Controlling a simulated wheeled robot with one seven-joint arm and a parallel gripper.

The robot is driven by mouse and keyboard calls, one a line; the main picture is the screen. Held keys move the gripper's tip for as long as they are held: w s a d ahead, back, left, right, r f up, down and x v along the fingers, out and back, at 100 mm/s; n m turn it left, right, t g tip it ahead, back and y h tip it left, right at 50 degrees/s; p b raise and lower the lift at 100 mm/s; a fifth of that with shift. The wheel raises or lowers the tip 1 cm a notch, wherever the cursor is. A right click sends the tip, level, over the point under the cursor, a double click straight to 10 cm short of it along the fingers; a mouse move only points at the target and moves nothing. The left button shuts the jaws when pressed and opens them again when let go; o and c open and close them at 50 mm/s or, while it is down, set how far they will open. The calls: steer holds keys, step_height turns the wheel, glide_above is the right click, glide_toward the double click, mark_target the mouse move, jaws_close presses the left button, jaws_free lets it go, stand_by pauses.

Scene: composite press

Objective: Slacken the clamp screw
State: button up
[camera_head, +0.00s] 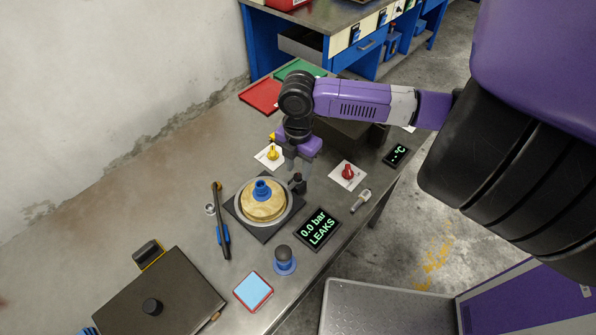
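A round fixture (288,217) with a metal rim stands on a dark square base, with a tan disc (264,207) and a blue fitting (262,190) in its middle. A small black knob (298,180) at the fixture's upper right edge looks like the clamp screw. My gripper (290,164) points down just above and left of this knob in the picture. Its fingertips are small and dark, so I cannot tell whether they touch the knob or how far apart they are.
A yellow knob (272,153) and a red knob (348,172) sit on white plates near my gripper. A display (318,229) reads "0.0 bar LEAKS". A black-and-blue tool (221,222) lies left of the fixture. Red and green trays (261,95) lie at the back.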

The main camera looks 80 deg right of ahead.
steer(key=m, duration=0.1)
steer(key=m+p, duration=0.1)
steer(key=m, duration=0.1)
steer(key=shift+r+m+p, duration=0.25)
steer(key=shift+m+p, duration=0.05)
steer(key=shift+f+m, duration=0.2)
steer(key=shift+m, duration=0.5)
steer(key=shift+f, duration=0.2)
steer(key=shift+f+b, duration=0.85)
steer(key=shift+f, duration=0.25)
